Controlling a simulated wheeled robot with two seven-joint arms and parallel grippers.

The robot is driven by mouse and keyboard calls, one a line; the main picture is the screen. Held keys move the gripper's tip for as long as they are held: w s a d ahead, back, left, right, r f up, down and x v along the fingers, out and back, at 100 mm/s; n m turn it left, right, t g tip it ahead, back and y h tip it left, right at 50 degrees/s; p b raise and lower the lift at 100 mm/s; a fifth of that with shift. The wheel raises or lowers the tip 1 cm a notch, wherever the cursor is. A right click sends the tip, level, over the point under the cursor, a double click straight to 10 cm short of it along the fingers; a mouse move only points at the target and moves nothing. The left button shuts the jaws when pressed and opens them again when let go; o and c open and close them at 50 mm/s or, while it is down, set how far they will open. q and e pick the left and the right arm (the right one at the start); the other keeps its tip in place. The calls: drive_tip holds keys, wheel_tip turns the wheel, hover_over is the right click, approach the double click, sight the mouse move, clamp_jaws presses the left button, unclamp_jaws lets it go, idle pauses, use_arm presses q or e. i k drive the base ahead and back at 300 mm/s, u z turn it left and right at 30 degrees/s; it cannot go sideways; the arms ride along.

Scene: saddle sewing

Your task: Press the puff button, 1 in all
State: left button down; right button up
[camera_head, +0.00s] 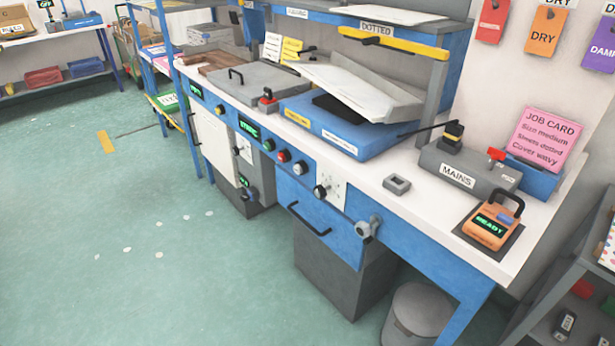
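No label reading "puff" is legible to me. The blue front panel of the workbench carries a green button (268,145), a red button (284,156) and a pale round control (299,168) in a row. A lit green display (249,128) is just left of them. Neither of my grippers is in view.
An orange device (486,232) reading "READY" sits at the bench's right end, near a grey "MAINS" box (466,176) and a pink job card (546,138). A drawer handle (308,219) and a clamp-like fitting (367,228) stick out in front.

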sight(298, 170)
drive_tip(key=z, duration=0.55)
drive_tip(key=k, duration=1.25)
drive_tip(key=z, duration=0.15)
drive_tip(key=i, duration=0.45)
drive_tip(key=u, duration=0.9)
drive_tip(key=i, duration=0.85)
drive_tip(key=z, duration=0.5)
drive_tip(key=i, duration=0.7)
drive_tip(key=z, duration=0.6)
